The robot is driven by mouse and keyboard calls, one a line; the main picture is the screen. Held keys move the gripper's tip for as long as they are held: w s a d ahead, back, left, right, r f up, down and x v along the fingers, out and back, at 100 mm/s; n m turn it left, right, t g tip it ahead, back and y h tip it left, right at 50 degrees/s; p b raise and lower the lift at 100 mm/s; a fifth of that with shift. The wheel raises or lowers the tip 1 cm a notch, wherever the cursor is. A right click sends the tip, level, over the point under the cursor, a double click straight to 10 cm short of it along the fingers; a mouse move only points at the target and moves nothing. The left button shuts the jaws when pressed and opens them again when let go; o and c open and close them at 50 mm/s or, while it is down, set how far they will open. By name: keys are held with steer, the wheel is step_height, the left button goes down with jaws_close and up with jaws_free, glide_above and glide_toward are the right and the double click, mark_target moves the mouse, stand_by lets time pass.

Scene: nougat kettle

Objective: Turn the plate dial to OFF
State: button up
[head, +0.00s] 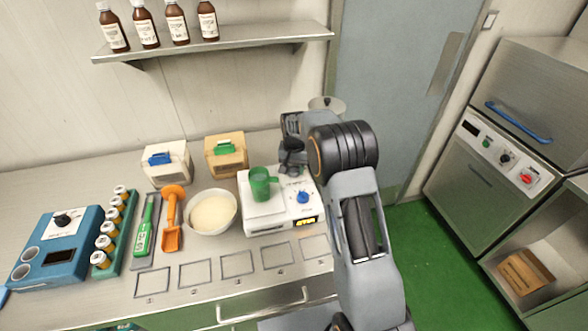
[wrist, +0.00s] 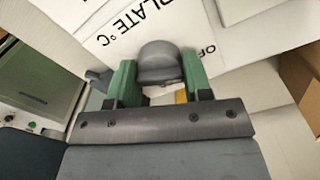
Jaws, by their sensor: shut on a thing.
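The plate dial (wrist: 158,62) is a dark grey knob on a white panel in the wrist view. My gripper (wrist: 160,78) has its green fingers on either side of the dial and is shut on it. The lettering "PLATE °C" is left of the dial and part of "OFF" is to its right. I cannot tell which mark the dial points to. In the head view, my gripper (head: 291,165) is over the back right of the white hot plate unit (head: 265,222) and hides the dial. A blue knob (head: 302,197) and a lit display are on the unit's front.
A green mug (head: 260,186) stands on the hot plate. A white bowl (head: 212,212), an orange scoop (head: 172,215) and two small boxes are to the left. A shelf (head: 215,40) with several brown bottles hangs above. Marked squares line the counter's front.

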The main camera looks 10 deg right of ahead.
mark_target(294, 167)
steer(key=o, duration=0.9)
step_height(294, 167, up, 14)
steer(key=shift+f+b, duration=0.1)
steer(key=shift+b, duration=0.8)
